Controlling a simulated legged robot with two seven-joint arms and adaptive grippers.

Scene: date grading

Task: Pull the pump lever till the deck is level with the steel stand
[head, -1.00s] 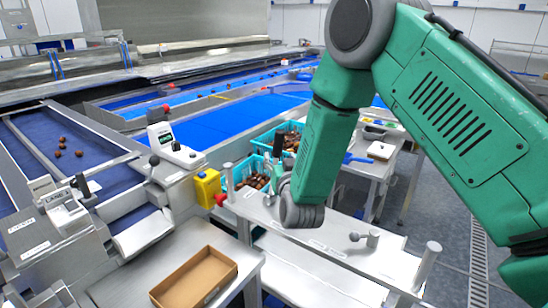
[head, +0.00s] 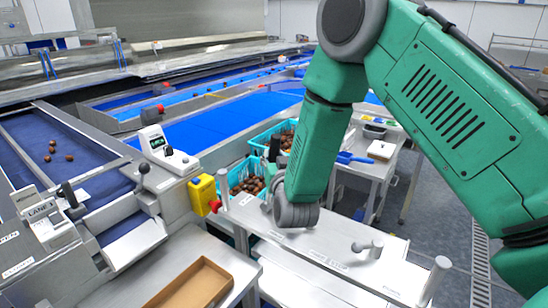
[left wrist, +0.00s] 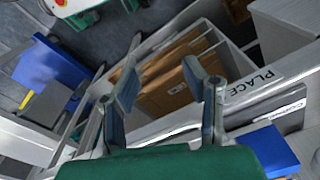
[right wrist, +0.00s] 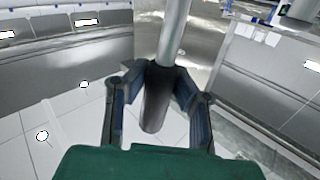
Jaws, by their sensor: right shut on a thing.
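In the right wrist view the pump lever shows as a steel rod with a dark grip (right wrist: 157,98). My right gripper (right wrist: 158,94) has its fingers on either side of that grip and is shut on it. In the head view my right arm hangs down in front and hides most of its gripper. A long steel surface with small labels and end posts (head: 325,250) lies below the arm. I cannot tell whether it is the deck or the steel stand, nor compare their heights. My left gripper (left wrist: 163,92) is open and empty in the left wrist view.
A cardboard tray (head: 193,284) rests on a steel table at the front. A blue crate (head: 243,172) of dates stands behind the steel surface, near a yellow box (head: 203,194). A blue belt (head: 60,135) carries several dates. Cardboard (left wrist: 180,75) fills a rack beyond my left gripper.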

